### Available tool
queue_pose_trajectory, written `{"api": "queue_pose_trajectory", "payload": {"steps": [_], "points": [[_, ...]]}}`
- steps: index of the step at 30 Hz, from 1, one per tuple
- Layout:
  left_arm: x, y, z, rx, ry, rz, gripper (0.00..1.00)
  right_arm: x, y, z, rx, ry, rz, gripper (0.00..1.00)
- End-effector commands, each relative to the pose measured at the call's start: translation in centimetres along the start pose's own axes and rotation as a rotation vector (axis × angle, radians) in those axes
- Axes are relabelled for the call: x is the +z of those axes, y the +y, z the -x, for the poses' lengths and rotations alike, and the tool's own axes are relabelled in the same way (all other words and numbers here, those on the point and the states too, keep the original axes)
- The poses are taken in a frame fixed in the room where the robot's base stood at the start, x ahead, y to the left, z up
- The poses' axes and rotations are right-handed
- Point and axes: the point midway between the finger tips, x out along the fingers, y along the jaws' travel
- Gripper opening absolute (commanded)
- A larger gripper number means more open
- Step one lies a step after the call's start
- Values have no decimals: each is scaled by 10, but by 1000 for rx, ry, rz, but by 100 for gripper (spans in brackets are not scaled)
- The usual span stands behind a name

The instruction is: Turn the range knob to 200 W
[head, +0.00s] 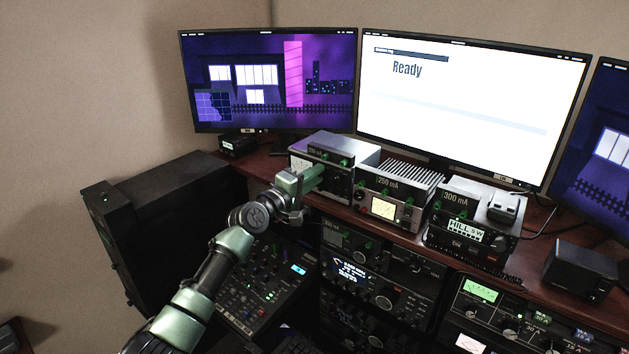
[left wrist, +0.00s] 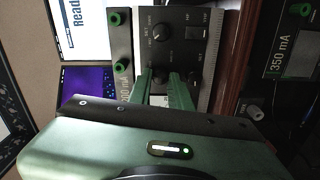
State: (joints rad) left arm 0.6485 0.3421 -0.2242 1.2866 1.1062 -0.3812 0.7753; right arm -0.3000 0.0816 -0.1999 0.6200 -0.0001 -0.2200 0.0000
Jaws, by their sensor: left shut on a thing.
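The leftmost tuner box (head: 341,180) stands on the desk shelf, with a dark front and green terminals on top. My left gripper (head: 312,179) reaches its front from the left and hides part of it. In the left wrist view, the green fingers of my left gripper (left wrist: 164,82) close around a dark knob (left wrist: 164,76) on the black panel (left wrist: 182,50). The fingers mostly cover this knob, and its setting cannot be read. Another black knob with a light pointer line (left wrist: 160,32) sits beside it, clear of the fingers. The panel lettering is too small to read surely. My right gripper is not in view.
A tuner marked 250 mA (head: 390,195) and one marked 300 mA (head: 468,222) stand to the right. Monitors (head: 470,110) rise behind. Rack units (head: 375,280) and a mixer panel (head: 262,280) lie below the shelf. A black cabinet (head: 165,220) stands at left.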

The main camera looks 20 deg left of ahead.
Motion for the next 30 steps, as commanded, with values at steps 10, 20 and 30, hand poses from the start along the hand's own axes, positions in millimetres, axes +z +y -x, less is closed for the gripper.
{"api": "queue_pose_trajectory", "payload": {"steps": [10, 20, 30], "points": [[0, -4, 0, 0, 0, -280, 0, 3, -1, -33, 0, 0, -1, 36], [0, -2, 0, -1, 0, -481, 0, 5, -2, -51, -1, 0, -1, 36], [0, 0, 0, -2, -1, -560, 0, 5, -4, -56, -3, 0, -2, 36]]}}
